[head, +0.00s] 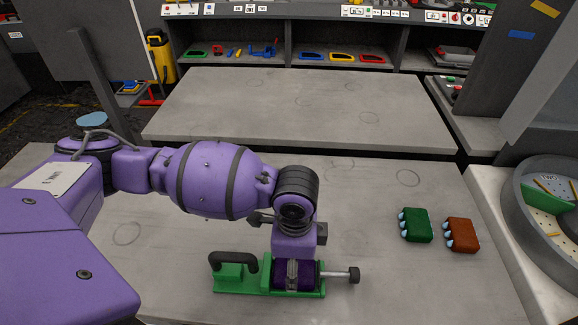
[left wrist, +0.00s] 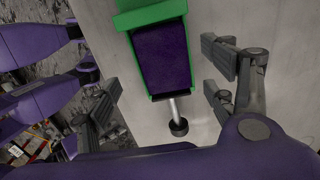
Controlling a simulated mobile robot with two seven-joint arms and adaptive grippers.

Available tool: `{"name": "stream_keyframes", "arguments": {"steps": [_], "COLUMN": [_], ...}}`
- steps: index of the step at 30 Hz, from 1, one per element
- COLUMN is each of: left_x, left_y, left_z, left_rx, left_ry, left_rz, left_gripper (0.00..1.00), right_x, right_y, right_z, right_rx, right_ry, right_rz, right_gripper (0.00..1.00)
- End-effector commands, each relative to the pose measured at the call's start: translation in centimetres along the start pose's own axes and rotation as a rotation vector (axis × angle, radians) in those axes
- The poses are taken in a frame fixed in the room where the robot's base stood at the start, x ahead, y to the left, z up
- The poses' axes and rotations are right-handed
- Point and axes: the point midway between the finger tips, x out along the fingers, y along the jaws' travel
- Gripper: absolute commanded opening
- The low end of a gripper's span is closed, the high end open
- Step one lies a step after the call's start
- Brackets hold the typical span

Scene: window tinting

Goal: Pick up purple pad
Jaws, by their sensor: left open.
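The purple pad (head: 308,277) sits in a green fixture (head: 230,280) near the front of the table. The fixture has a black handle at its left and a metal rod with a dark knob at its right. In the left wrist view the pad (left wrist: 162,57) lies between green walls (left wrist: 150,15). My left gripper (head: 293,268) is over the fixture and partly hides the pad in the head view. In the left wrist view its fingers (left wrist: 161,80) are spread on either side of the pad and fixture, with nothing held. My right gripper is not in view.
A green block (head: 417,225) and a brown block (head: 462,235) with pale pegs lie to the right. A round bin (head: 540,205) stands at the far right. A second grey table (head: 300,105) and shelves with tools are behind. The table between is mostly clear.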

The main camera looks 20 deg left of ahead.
Motion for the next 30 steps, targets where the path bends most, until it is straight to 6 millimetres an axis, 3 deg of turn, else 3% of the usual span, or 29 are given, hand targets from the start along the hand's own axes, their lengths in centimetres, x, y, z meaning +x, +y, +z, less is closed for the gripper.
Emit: {"name": "stream_keyframes", "arguments": {"steps": [4, 12, 19, 30], "left_x": [1.2, 5.0, 5.1, 5.1], "left_y": [-0.1, -0.1, -0.1, -0.1], "left_z": [-0.1, -0.2, -0.3, -0.3], "left_rx": [-0.001, 0.000, 0.000, 0.000], "left_ry": [0.002, 0.003, 0.004, 0.005], "left_rz": [-0.003, -0.005, -0.007, -0.007], "left_gripper": [0.77, 0.77, 0.75, 0.27], "right_x": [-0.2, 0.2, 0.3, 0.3], "right_y": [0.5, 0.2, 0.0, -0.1], "right_z": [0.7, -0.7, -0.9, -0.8], "right_rx": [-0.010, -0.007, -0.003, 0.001], "right_ry": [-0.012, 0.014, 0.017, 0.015], "right_rz": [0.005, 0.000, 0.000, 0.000], "right_gripper": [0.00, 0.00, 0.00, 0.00]}}
